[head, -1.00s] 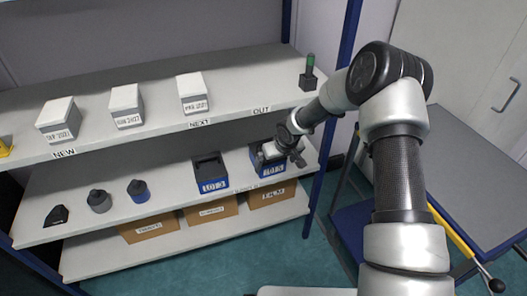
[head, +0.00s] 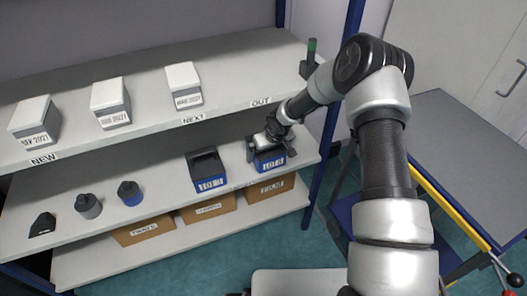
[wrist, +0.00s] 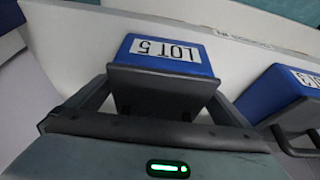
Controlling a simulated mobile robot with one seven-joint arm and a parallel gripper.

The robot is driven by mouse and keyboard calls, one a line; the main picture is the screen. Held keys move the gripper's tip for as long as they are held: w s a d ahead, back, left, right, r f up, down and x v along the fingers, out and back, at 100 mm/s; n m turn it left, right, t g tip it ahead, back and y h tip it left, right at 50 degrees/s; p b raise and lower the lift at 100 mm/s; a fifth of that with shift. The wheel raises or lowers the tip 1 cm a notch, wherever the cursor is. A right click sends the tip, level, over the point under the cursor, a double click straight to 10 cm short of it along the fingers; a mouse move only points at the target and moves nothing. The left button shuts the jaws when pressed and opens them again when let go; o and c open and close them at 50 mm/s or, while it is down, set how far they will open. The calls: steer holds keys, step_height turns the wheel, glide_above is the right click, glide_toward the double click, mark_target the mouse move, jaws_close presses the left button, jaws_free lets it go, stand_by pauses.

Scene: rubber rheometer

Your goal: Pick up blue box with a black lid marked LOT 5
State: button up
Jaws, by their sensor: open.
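The blue box marked LOT 5 (head: 271,162) stands at the right end of the middle shelf, under the OUT label. In the wrist view its blue front with the white LOT 5 label (wrist: 165,50) appears upside down, and its black lid (wrist: 160,88) lies toward my gripper. My gripper (head: 267,148) is at the box, with its jaws open. In the wrist view the two fingers of my gripper (wrist: 158,105) reach along either side of the lid. I cannot tell whether they touch it.
A second blue box with a black lid (head: 208,170) stands to the left; its label looks like LOT 3 in the wrist view (wrist: 285,92). The shelf above (head: 140,120) is close over my arm. Cardboard boxes (head: 207,208) stand below. A blue post (head: 325,130) rises at the right.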

steer(key=shift+r, duration=0.1)
steer(key=c, duration=1.5)
steer(key=shift+o, duration=0.2)
steer(key=shift+r, duration=0.15)
